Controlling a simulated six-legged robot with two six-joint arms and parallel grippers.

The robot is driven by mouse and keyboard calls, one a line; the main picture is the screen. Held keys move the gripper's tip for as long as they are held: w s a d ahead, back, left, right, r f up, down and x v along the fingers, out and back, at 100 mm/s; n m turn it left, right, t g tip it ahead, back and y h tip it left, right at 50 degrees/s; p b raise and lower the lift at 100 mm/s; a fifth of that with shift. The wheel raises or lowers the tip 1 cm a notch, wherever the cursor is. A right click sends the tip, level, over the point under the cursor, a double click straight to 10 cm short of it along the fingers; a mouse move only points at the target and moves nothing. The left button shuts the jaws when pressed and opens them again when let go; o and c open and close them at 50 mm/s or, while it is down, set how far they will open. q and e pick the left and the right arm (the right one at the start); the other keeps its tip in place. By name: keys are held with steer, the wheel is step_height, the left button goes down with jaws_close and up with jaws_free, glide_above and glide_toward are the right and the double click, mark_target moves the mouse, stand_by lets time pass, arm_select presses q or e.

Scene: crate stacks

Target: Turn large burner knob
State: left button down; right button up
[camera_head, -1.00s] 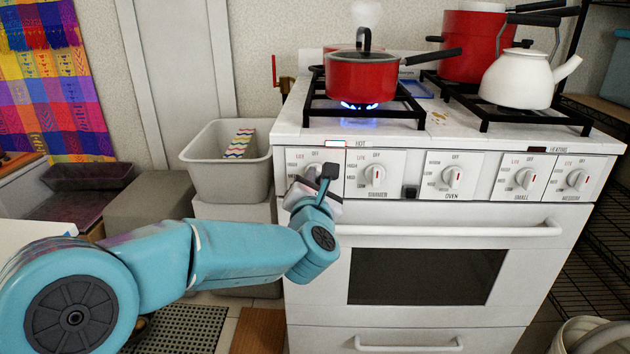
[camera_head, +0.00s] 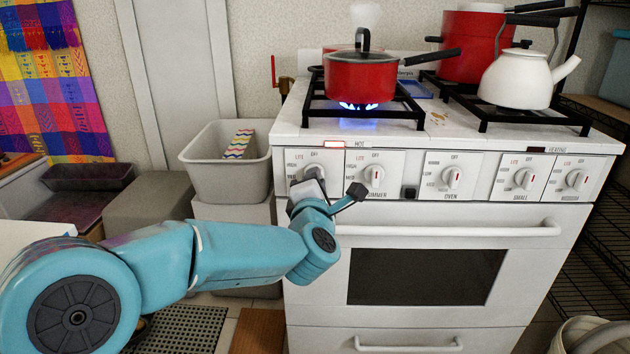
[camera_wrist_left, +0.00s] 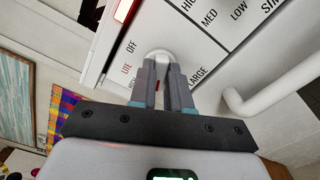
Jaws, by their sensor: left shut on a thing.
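The large burner knob (camera_head: 314,171) is the leftmost white knob on the stove's front panel. It also shows in the left wrist view (camera_wrist_left: 158,53), with the "LARGE" label to its lower right. My left gripper (camera_wrist_left: 163,75) is shut on this knob, with grey fingers on either side of it. In the head view the left gripper (camera_head: 317,188) is partly hidden by its own wrist. The fingers cover much of the knob, so its exact pointer angle is hard to tell. My right gripper is not in view.
A red pot (camera_head: 362,75) sits over a blue flame on the front left burner. A white kettle (camera_head: 517,80) stands at the right. The oven handle (camera_head: 450,230) juts out below the knobs. A grey bin (camera_head: 228,175) stands left of the stove.

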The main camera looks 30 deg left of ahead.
arm_select(q)
steer(key=m+p, duration=0.2)
steer(key=m, duration=0.5)
steer(key=m+p, duration=0.3)
steer(key=m, duration=0.5)
steer(key=m+p, duration=0.3)
steer(key=m, duration=0.4)
steer(key=shift+s+a+f, duration=0.1)
steer(key=shift+a+f, duration=0.05)
steer(key=shift+f, duration=0.15)
steer(key=shift+m+p, duration=0.35)
steer(key=shift+m, duration=0.15)
steer(key=c, duration=1.1)
jaws_free()
